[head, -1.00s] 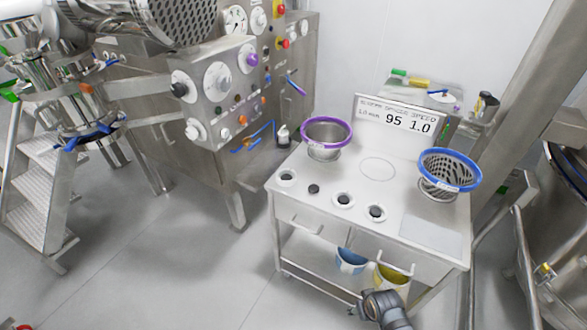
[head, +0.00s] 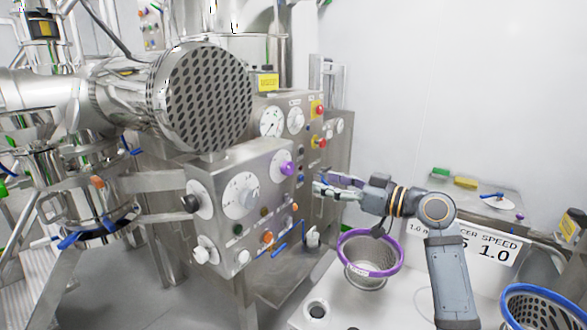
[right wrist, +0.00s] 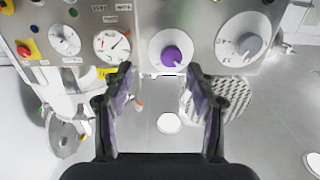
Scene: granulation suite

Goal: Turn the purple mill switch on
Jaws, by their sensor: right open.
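The purple mill switch (head: 287,168) is a round purple knob on a pale disc on the steel control box. In the right wrist view the purple knob (right wrist: 171,56) shows just beyond my fingertips, near the middle of the picture. My right gripper (head: 318,184) is open, with its fingers pointing left toward the box, a little right of the knob. In the right wrist view its two fingers (right wrist: 160,78) stand apart with nothing between them. They look clear of the knob. My left gripper is not in view.
A large grey dial (head: 242,196) and a black knob (head: 190,203) share the control box. Red-and-yellow switches (head: 318,108) and gauges (head: 271,122) sit on the panel behind. A purple-rimmed sieve (head: 370,262) stands on the white bench below my right arm.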

